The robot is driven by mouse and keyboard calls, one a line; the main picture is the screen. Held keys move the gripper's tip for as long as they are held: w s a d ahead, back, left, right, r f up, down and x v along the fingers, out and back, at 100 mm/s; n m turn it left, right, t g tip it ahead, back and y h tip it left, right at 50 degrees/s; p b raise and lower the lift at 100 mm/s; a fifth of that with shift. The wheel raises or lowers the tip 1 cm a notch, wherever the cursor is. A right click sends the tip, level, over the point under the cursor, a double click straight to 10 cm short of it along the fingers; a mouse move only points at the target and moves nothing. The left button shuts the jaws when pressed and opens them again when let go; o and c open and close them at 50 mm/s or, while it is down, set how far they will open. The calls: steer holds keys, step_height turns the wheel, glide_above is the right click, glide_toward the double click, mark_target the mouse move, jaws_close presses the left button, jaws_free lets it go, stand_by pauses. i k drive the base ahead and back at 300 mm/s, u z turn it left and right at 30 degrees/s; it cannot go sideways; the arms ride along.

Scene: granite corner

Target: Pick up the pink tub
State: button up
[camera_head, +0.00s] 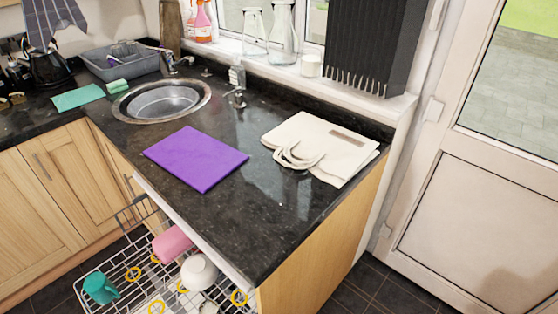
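The pink tub (173,243) sits in the wire rack of a pulled-out dishwasher drawer (128,274), at the lower left of the head view. It lies close to the counter's front edge, and its right end is near a white bowl (198,271). It appears tilted or on its side, and its upper right part is close under the counter edge. My gripper is not in view.
A teal cup (100,288) stands in the rack's left part. The black granite counter (215,215) overhangs beside the rack and holds a purple mat (197,158) and a cream tote bag (322,146). Wooden cabinets (60,185) stand left; dark floor shows at right.

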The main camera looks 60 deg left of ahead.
mark_target(169, 245)
steer(key=u, duration=4.2)
steer(key=i, duration=0.2)
steer(key=z, duration=1.4)
steer(key=k, duration=0.15)
steer(key=u, duration=0.1)
steer(key=i, duration=0.4)
steer(key=u, duration=0.25)
steer(key=k, duration=0.65)
steer(key=z, duration=0.2)
steer(key=i, duration=0.75)
steer(key=u, duration=0.1)
